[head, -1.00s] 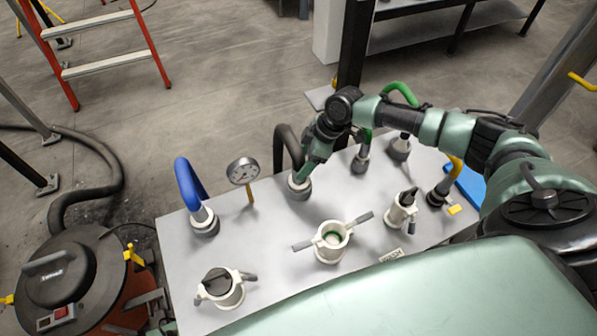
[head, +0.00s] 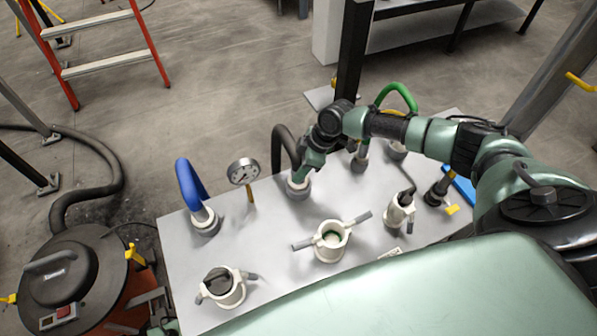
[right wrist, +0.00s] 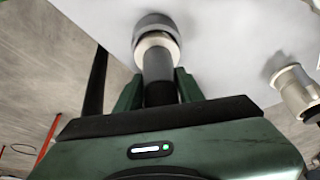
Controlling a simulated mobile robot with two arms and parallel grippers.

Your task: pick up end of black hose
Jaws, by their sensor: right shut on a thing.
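The black hose (head: 284,142) arches up behind the grey panel, and its end goes down into a white and grey fitting (head: 298,188) on the panel. My right gripper (head: 304,170) is at that end, just above the fitting. In the right wrist view my right gripper (right wrist: 158,88) has a finger on each side of the black hose end (right wrist: 157,66) and is shut on it. The white collar and grey ring of the fitting (right wrist: 156,36) show just beyond the fingertips. My left gripper is not in view.
A blue hose (head: 189,184) and a gauge (head: 243,172) stand left of the black hose. A green hose (head: 397,92) stands to the right. White clamp fittings (head: 332,241) stand on the panel's near side. A vacuum drum (head: 62,280) is at the left.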

